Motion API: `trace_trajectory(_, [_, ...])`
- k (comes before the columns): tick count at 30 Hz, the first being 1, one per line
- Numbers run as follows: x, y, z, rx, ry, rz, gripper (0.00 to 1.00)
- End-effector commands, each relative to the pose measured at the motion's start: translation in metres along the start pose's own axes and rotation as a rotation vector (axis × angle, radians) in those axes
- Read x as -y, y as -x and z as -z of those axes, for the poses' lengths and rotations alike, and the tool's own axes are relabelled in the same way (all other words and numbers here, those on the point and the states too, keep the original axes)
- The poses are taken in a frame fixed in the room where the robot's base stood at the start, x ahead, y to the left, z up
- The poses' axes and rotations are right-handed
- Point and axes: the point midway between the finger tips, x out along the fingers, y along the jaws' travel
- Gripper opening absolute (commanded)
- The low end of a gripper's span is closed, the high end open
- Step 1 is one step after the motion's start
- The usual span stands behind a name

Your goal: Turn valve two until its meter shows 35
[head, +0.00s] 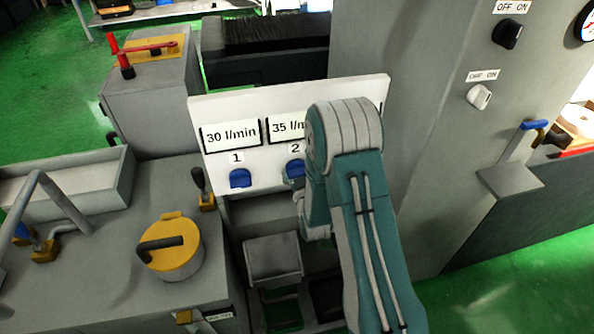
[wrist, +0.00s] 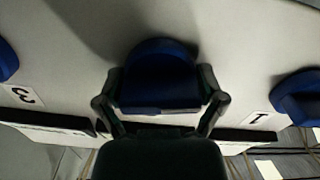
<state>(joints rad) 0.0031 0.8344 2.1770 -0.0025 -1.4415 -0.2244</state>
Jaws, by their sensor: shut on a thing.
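Valve two is a blue knob (head: 294,169) on the white panel, under the label 2. Its meter (head: 287,127) reads 35 l/m, with the end of the unit hidden behind my arm. In the wrist view, which is upside down, the same blue knob (wrist: 160,68) sits between the two fingers of my gripper (wrist: 160,84). My gripper is shut on the knob, one finger at each side. In the head view my arm hides most of the gripper and part of the knob.
Valve one, another blue knob (head: 240,178), is to the left under a meter (head: 231,134) reading 30 l/min. In the wrist view it is at the right (wrist: 298,98), and a third blue knob (wrist: 6,60) is at the left edge. A yellow-lidded can (head: 172,250) stands front left.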

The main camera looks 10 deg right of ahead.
Motion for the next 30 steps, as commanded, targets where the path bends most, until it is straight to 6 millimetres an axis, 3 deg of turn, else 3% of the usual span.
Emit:
trace_trajectory(10, [0.002, 0.0, -0.001, 0.002, -0.024, 0.004, 0.41])
trace_trajectory(11, [0.002, 0.0, -0.001, 0.002, -0.024, 0.004, 0.93])
trace_trajectory(12, [0.002, 0.0, -0.001, 0.003, -0.024, 0.004, 1.0])
trace_trajectory(24, [0.0, 0.002, 0.0, 0.001, -0.023, 0.001, 1.0])
trace_trajectory(30, [0.001, 0.028, -0.001, 0.005, -0.023, 0.002, 1.0])
